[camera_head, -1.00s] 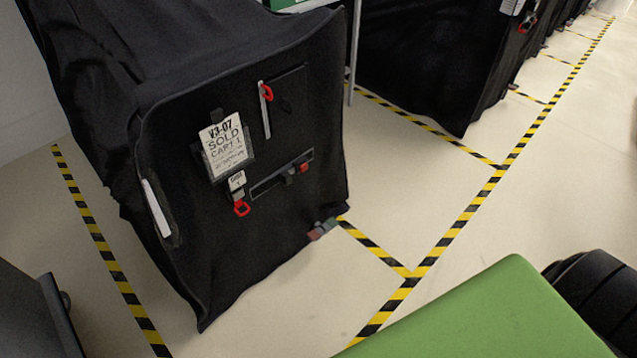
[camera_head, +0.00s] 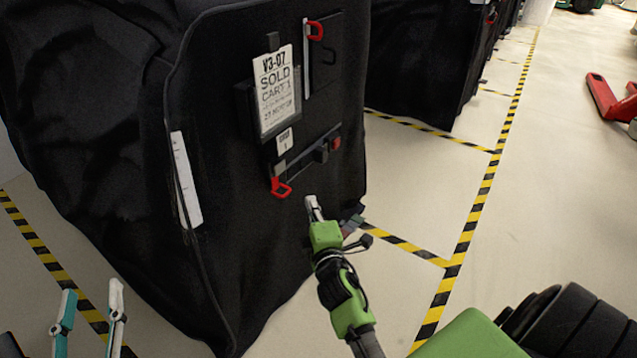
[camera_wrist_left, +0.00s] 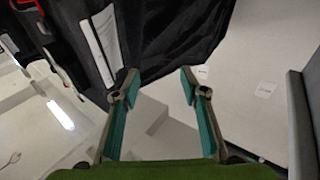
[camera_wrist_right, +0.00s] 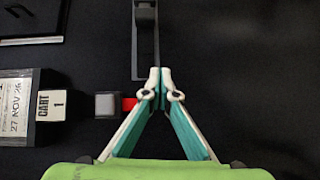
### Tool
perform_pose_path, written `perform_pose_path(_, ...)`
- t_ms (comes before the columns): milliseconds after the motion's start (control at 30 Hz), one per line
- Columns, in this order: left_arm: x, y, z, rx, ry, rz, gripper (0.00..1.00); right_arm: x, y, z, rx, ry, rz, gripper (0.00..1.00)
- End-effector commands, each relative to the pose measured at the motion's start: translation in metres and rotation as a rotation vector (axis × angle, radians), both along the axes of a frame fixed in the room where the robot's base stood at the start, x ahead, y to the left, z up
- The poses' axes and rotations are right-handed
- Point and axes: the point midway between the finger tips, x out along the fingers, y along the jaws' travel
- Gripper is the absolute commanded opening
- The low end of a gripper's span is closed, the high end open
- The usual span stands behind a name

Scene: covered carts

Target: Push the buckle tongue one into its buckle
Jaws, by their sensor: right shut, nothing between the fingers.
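The black-covered cart (camera_head: 225,265) has a dark slotted strip on its front with a black block (camera_head: 320,152) and a small red piece (camera_head: 335,144) toward its right end. Near the strip's left end a small grey piece (camera_head: 279,171) has a red loop (camera_head: 281,187) below it. I cannot tell for sure which is tongue or buckle. In the right wrist view the grey piece (camera_wrist_right: 105,104) sits left of my fingers, which partly hide the red; the black block (camera_wrist_right: 146,17) is above. My right gripper (camera_head: 310,203) is shut and empty, close to the cover. My left gripper (camera_head: 92,290) is open, empty, low left.
A sold sign (camera_head: 277,90) and small cart tag (camera_head: 284,141) hang above the strip. Another red loop (camera_head: 316,31) is higher up. A white paper (camera_head: 186,180) is on the cover's left edge. Open floor with striped tape (camera_head: 478,205) lies right.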

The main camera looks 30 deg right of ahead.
Motion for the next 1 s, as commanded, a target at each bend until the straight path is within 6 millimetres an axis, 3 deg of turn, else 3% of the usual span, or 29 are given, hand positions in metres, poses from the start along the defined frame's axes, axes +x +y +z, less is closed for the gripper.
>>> perform_pose_path(100,-0.010,0.002,0.022,-0.017,-0.063,-0.001,0.40,-0.002,-0.010,0.016,-0.062,-0.035,-0.024,0.00)
perform_pose_path(267,-0.014,0.002,0.039,-0.028,-0.110,-0.003,0.40,0.005,-0.016,0.026,-0.087,-0.046,-0.032,0.00)
perform_pose_path(467,-0.021,0.000,0.064,-0.062,-0.235,-0.011,0.40,0.037,-0.029,0.026,-0.087,-0.047,-0.032,0.00)
perform_pose_path(700,-0.043,0.000,0.106,-0.124,-0.453,-0.023,0.40,0.076,-0.046,0.024,-0.084,-0.045,-0.032,0.00)
perform_pose_path(833,-0.057,0.002,0.125,-0.156,-0.561,-0.029,0.40,0.093,-0.053,0.024,-0.083,-0.044,-0.032,0.00)
perform_pose_path(1000,-0.072,0.004,0.141,-0.185,-0.659,-0.034,0.40,0.101,-0.077,0.024,-0.085,-0.043,-0.031,0.00)
